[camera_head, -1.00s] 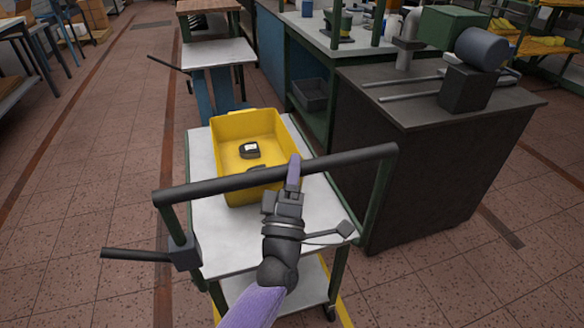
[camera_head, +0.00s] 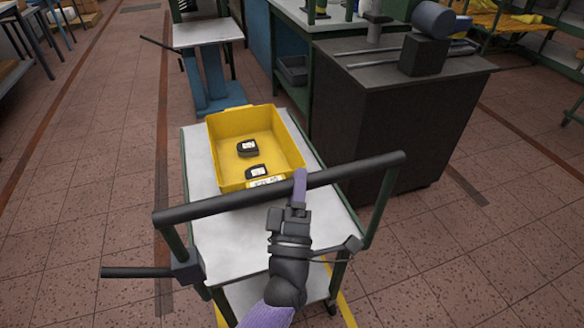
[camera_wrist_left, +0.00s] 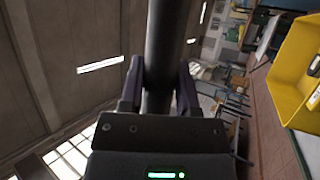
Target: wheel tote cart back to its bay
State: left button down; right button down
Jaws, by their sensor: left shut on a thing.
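The tote cart (camera_head: 222,232) has a white top, green posts and a black push bar (camera_head: 230,200) across its near side. A yellow tote (camera_head: 228,160) stands on the cart top with two small dark objects inside. My left gripper (camera_head: 300,183) is shut on the push bar, right of its middle. In the left wrist view the bar runs between the two fingers of the gripper (camera_wrist_left: 160,85). The yellow tote also shows at the right edge there (camera_wrist_left: 290,75). My right gripper is not in view.
A dark workbench cabinet (camera_head: 375,125) with a cylindrical machine on top stands to the right of the cart. A small white-topped stand (camera_head: 208,33) with a blue base is ahead. Tiled floor (camera_head: 90,190) is open on the left. Yellow floor lines show under the cart.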

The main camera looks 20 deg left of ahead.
pick_arm(q)
jog(key=shift+s+d+f, duration=0.2)
jog(key=shift+s+d, duration=0.35)
jog(key=shift+s, duration=0.15)
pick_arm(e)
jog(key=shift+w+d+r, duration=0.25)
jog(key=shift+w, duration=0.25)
